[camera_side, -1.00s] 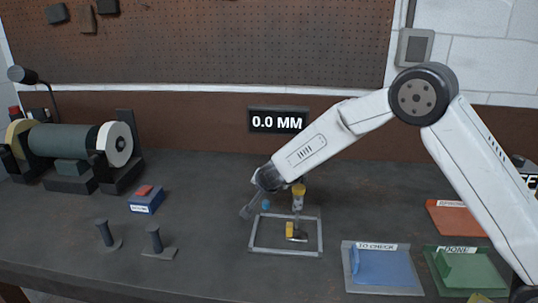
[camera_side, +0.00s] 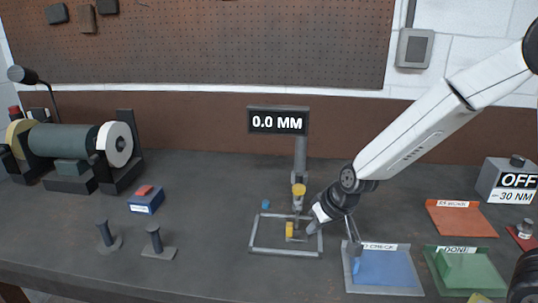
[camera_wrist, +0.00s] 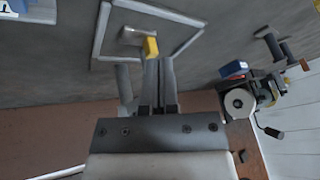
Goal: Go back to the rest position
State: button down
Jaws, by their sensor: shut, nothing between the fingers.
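My gripper (camera_side: 311,229) is shut and empty. In the side view it shows at the right edge of the grey square frame (camera_side: 257,250), pointing down and left. In the wrist view its two fingers (camera_wrist: 159,62) lie together, with the yellow block (camera_wrist: 150,47) just past their tips in the picture. The yellow block also shows inside the frame in the side view (camera_side: 290,230), below the gauge post (camera_side: 300,155) with its yellow part. How high the fingertips are above the bench is hard to tell.
The display (camera_side: 277,121) reads 0.0 MM. The blue TO CHECK tray (camera_side: 388,270), green DONE tray (camera_side: 468,272) and orange tray (camera_side: 462,219) stand at the right. A grinder (camera_side: 70,145) and two pegs (camera_side: 155,240) are at the left.

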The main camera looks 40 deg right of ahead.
jog(key=s+d+n+g+h, duration=0.1)
jog(key=s+d, duration=0.3)
jog(key=s, duration=0.7)
jog(key=shift+f+n+g, duration=0.25)
jog(key=shift+n+g, duration=0.25)
jog(key=shift+g, duration=0.3)
jog(key=shift+w, duration=0.1)
